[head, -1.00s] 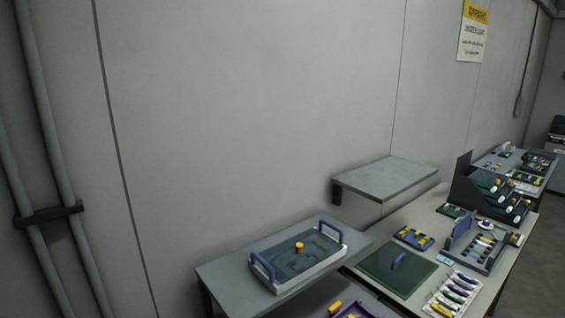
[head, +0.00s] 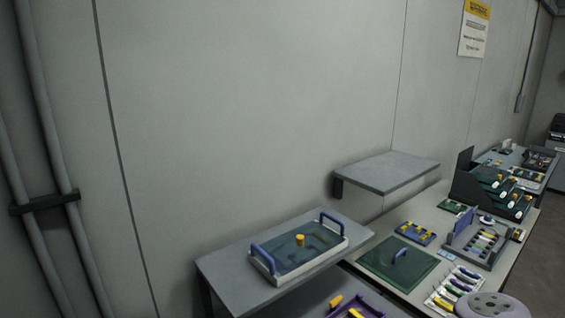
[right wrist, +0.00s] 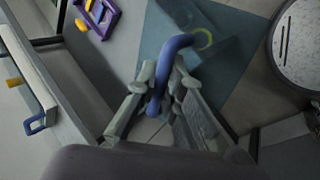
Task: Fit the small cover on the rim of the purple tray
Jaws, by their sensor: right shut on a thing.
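The purple tray (head: 372,302) shows at the bottom edge of the head view, partly cut off, with yellow pieces in and beside it. It also shows at the upper left of the right wrist view (right wrist: 108,22). My right gripper (right wrist: 165,82) is shut on the curved blue handle of the small cover (right wrist: 180,45). A teal sheet lies beyond the handle; I cannot tell how much of it belongs to the cover. The purple tray is apart from the gripper, up and to the left. My left gripper is in neither view.
A white tray (head: 310,266) with blue handles and a yellow knob stands on a raised grey stand. A green plate (head: 378,262) with a blue handle lies on the bench to its right. Coloured tools (head: 457,289) and racks (head: 478,243) crowd the bench farther right. A grey shelf (head: 388,170) juts from the wall.

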